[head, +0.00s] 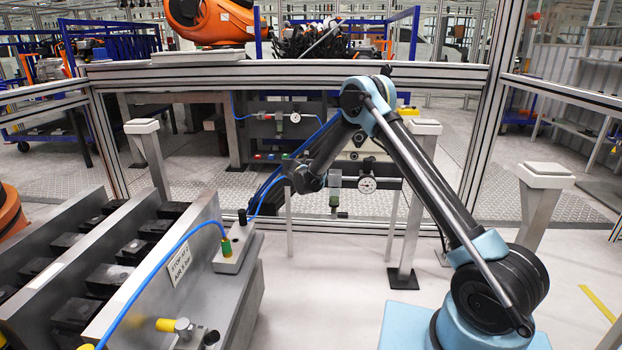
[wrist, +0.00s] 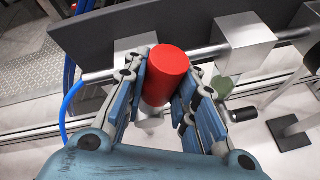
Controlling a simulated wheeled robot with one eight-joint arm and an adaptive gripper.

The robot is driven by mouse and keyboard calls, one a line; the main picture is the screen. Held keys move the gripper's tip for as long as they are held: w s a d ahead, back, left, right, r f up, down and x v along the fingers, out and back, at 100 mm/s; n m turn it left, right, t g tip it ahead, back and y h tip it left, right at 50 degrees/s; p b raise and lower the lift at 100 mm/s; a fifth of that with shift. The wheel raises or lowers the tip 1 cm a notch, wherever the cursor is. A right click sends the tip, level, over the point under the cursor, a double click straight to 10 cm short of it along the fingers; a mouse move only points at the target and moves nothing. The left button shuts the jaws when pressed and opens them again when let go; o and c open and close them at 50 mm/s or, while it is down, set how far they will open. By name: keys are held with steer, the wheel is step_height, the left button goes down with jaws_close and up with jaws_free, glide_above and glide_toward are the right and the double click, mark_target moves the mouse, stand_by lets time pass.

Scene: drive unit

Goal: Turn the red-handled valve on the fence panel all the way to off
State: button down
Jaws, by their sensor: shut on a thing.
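The red valve handle (wrist: 165,76) is a short red cylinder in the middle of the wrist view. My gripper (wrist: 170,72) is shut on it, with one blue-padded finger along each side. The handle sits in front of a metal pipe (wrist: 210,53) with square metal blocks, along a dark panel (wrist: 180,25). In the head view my gripper (head: 305,178) is at the fence fittings, left of a round gauge (head: 367,184). The red handle cannot be made out there, as my arm and gripper cover that spot.
A blue hose (wrist: 68,105) joins the pipe's left end. A green fitting with a black-tipped lever (wrist: 243,114) is right of my gripper. In the head view, a metal rack (head: 190,250) with black blocks stands at left, and a post (head: 408,245) stands behind my arm.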

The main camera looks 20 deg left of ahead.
steer(key=shift+s+a+n+t+h, duration=0.2)
steer(key=shift+a+n+t+h, duration=0.05)
steer(key=shift+a+n+h, duration=0.35)
steer(key=shift+s+a+n+t+h, duration=0.15)
steer(key=shift+a+n+t+h, duration=0.1)
steer(key=shift+a+n+h, duration=0.35)
steer(key=shift+d, duration=0.1)
steer(key=c, duration=1.3)
jaws_free()
steer(key=shift+r, duration=0.1)
steer(key=v, duration=1.2)
